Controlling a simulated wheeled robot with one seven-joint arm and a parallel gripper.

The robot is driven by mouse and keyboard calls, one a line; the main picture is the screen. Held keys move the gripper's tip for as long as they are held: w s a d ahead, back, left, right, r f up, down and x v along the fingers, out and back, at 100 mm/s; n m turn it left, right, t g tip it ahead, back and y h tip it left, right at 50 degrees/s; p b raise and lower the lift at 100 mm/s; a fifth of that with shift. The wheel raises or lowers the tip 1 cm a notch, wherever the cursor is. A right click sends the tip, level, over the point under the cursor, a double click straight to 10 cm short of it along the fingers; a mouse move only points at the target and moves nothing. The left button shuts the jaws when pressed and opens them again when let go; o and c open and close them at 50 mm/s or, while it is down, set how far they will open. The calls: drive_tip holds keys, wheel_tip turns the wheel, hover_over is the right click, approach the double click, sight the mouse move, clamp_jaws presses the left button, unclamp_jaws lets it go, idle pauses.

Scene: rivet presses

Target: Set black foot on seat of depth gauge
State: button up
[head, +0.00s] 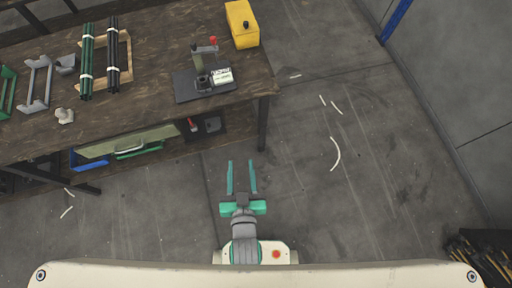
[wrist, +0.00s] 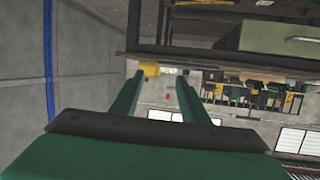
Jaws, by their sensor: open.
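The device that looks like the depth gauge (head: 200,66) stands on a dark base plate (head: 187,88) near the workbench's right end. It has a grey upright, a red-tipped top part and a white labelled block beside it. A small dark piece (head: 203,84) sits at its front; I cannot tell whether this is the black foot or the seat. My gripper (head: 241,165) is open and empty over the floor, in front of the bench and apart from it. Its green fingers also show in the wrist view (wrist: 160,80), with nothing between them.
A lower shelf holds more parts. Floor to the right is mostly clear.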

drive_tip(key=s+d+r, duration=0.2)
drive_tip(key=s, duration=0.4)
drive_tip(key=s+d+r+h, duration=0.1)
drive_tip(key=s+d+r, duration=0.1)
drive_tip(key=s, duration=0.4)
drive_tip(key=shift+d+r+m+t, duration=0.3)
drive_tip(key=shift+d+r+t, duration=0.1)
drive_tip(key=shift+r, duration=0.4)
drive_tip(key=shift+s, duration=0.1)
drive_tip(key=shift+c, duration=0.3)
